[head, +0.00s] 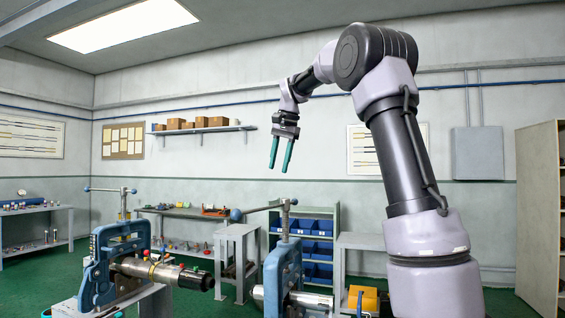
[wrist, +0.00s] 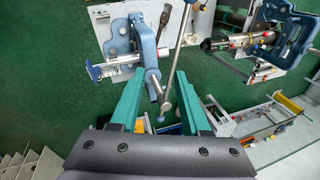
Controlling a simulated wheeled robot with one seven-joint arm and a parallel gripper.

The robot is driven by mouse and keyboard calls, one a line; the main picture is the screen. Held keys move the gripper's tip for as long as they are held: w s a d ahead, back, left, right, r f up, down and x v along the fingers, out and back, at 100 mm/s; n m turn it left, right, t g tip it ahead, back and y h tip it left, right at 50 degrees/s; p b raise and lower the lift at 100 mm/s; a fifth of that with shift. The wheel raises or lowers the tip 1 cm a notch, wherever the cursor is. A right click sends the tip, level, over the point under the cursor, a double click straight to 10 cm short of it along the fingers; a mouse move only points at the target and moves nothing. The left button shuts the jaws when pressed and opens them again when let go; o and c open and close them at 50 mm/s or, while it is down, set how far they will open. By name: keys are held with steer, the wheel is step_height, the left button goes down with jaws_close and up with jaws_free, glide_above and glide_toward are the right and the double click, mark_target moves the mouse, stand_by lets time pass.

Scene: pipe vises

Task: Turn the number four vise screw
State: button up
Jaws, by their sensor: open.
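My gripper (head: 280,168) is open and empty, raised with its green fingers pointing down. In the head view it hangs above the right blue vise (head: 278,275), which has an upright screw (head: 285,220) and a cross bar (head: 260,209) with a ball end. A second blue vise (head: 100,268) at left holds a pipe (head: 165,274); its screw (head: 123,205) also stands upright. In the wrist view, a blue vise (wrist: 122,42) lies beyond my gripper (wrist: 160,80); a grey rod (wrist: 178,50) shows between the fingers, apparently farther off. I cannot read any vise number.
A shelf rack with blue bins (head: 318,228) stands behind the right vise. A workbench (head: 185,212) with small items runs along the back wall, and a yellow item (head: 364,298) sits low by my arm. The air around my gripper is clear.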

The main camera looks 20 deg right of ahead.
steer(key=shift+s+d+r+n, duration=0.1)
steer(key=shift+s+d+n, duration=0.05)
steer(key=shift+s, duration=0.45)
steer(key=shift+s+d+r+n, duration=0.1)
steer(key=shift+s+n, duration=0.05)
steer(key=shift+s, duration=0.45)
steer(key=shift+w+f, duration=0.1)
steer(key=c, duration=0.7)
steer(key=w+a+f+n, duration=0.1)
steer(key=w+a+n, duration=0.1)
steer(key=n, duration=0.3)
steer(key=w+a+f+n, duration=0.2)
steer(key=w+n, duration=0.3)
steer(key=w+a+f+n, duration=0.2)
steer(key=w+n, duration=0.1)
steer(key=n, duration=0.2)
steer(key=shift+w+a+y, duration=0.15)
steer(key=shift+w+y, duration=0.1)
steer(key=shift+y, duration=0.15)
jaws_close()
steer(key=w+a+f+n, duration=0.2)
steer(key=w+a+f, duration=0.1)
steer(key=f, duration=0.7)
steer(key=shift+s+d+r, duration=0.2)
steer(key=shift+s+d, duration=0.5)
steer(key=shift+d, duration=0.05)
steer(key=shift+s+d+r, duration=0.2)
steer(key=shift+s+d, duration=0.5)
steer(key=shift+d, duration=0.05)
